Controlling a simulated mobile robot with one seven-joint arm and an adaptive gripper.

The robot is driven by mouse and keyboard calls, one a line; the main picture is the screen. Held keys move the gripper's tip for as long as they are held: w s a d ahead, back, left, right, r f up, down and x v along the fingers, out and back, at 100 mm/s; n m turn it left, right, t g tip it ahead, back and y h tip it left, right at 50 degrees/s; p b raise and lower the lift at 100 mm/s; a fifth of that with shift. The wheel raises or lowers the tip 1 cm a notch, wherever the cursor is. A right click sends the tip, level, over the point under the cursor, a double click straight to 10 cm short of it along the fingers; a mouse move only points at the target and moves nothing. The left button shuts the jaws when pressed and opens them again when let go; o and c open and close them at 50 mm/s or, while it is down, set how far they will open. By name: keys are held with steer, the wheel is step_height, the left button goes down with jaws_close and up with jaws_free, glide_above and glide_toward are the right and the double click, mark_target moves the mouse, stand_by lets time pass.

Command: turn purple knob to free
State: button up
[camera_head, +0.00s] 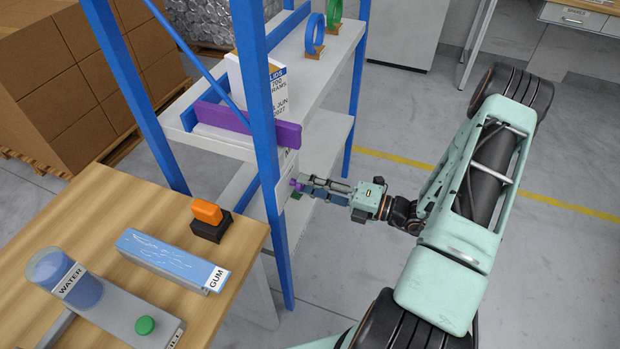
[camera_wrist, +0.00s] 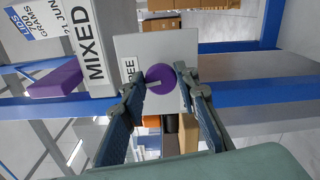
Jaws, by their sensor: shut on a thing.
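The purple knob (camera_head: 293,184) sits low on a white panel beside the front blue post of the rack. In the wrist view the knob (camera_wrist: 166,74) is round, with a pale pointer bar that points left and slightly down. A label reading "REE" (camera_wrist: 130,71), partly hidden by a finger, stands on the white panel (camera_wrist: 153,47) left of the knob. My gripper (camera_head: 303,186) reaches in from the right in the head view and is shut on the knob, one finger on each side.
A purple bar (camera_head: 245,125) lies across the shelf front above my gripper. A blue post (camera_head: 262,150) stands close left of the knob.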

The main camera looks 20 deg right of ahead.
steer(key=shift+m+p, duration=0.5)
steer(key=shift+m, duration=0.5)
steer(key=shift+f, duration=0.1)
steer(key=o, duration=1.1)
steer(key=shift+d, duration=0.1)
steer(key=v, duration=1.2)
